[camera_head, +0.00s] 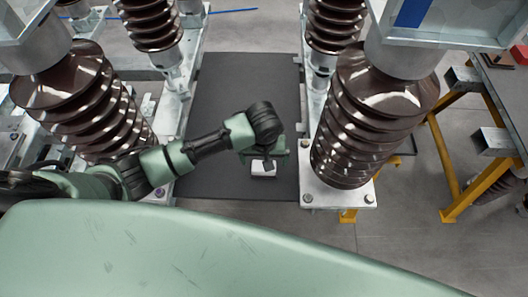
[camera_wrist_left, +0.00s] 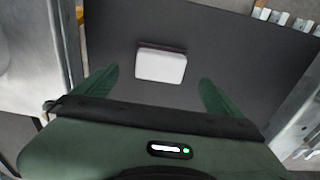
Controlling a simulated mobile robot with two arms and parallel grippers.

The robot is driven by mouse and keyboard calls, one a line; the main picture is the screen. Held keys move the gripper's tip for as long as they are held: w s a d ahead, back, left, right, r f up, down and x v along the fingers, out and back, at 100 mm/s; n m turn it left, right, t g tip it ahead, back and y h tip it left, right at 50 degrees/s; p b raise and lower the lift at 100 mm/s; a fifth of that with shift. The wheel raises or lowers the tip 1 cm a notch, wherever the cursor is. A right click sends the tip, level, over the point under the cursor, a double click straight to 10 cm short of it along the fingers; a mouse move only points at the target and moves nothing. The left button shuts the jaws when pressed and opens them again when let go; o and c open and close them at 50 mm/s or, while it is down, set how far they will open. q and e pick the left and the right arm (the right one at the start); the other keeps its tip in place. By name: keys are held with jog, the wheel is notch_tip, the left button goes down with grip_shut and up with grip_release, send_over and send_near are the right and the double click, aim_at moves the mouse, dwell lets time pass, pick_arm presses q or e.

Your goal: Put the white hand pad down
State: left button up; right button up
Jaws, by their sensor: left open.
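The white hand pad (camera_head: 263,169) lies on the dark grey mat (camera_head: 235,100) between the brown insulators. In the left wrist view the pad (camera_wrist_left: 161,65) shows its white face, with a thin dark reddish edge along its far side. My left gripper (camera_head: 266,158) is over the mat, close to the pad. In the left wrist view my left gripper (camera_wrist_left: 160,85) is open, its two green fingers spread wide on either side, and the pad lies beyond and between them, apart from both. My right gripper is not in view.
Ribbed brown insulators stand on metal bases at left (camera_head: 75,100) and right (camera_head: 365,120). A yellow-legged frame (camera_head: 455,160) stands at the right. The mat is bare around the pad.

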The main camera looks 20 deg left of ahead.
pick_arm(q)
jog(key=r, duration=0.5)
jog(key=shift+s+d+r, duration=0.1)
jog(key=shift+s+r, duration=0.1)
jog(key=shift+s, duration=0.1)
jog(key=shift+s+f, duration=0.1)
